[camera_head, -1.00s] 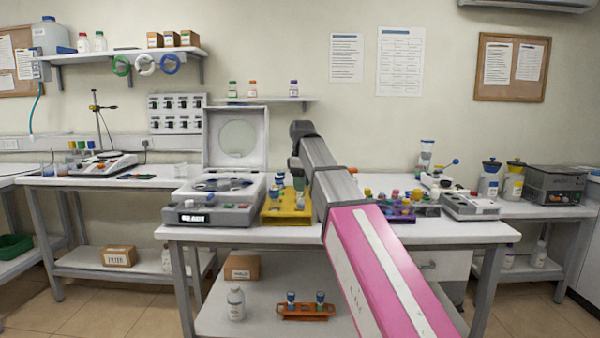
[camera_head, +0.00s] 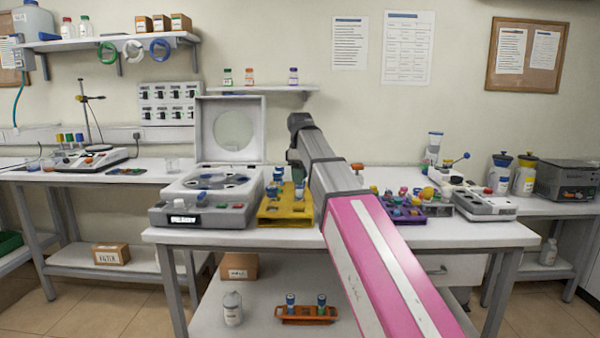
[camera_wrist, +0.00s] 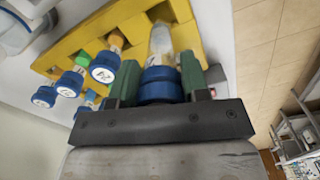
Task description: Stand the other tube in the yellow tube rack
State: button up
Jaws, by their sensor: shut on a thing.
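The yellow tube rack (camera_head: 285,213) stands on the bench right of the centrifuge, with several tubes at its left side. In the wrist view the rack (camera_wrist: 88,38) fills the upper middle, with several blue-capped tubes (camera_wrist: 103,66) along its left part. My gripper (camera_wrist: 160,74) is shut on a blue-capped tube (camera_wrist: 161,42) by its cap. The tube's clear body points away from me towards the rack. I cannot tell whether its end is inside a hole.
A centrifuge (camera_head: 203,215) with its lid raised stands left of the rack. A purple rack (camera_head: 435,209) with mixed tubes and a grey device (camera_head: 484,205) are to the right. An orange rack (camera_head: 308,313) with two blue-capped tubes is on the lower shelf.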

aim_at(300, 194)
jog(key=shift+f, duration=1)
jog(key=shift+f, duration=2.6)
dwell(1.1)
dwell(0.5)
jog(key=o, duration=1)
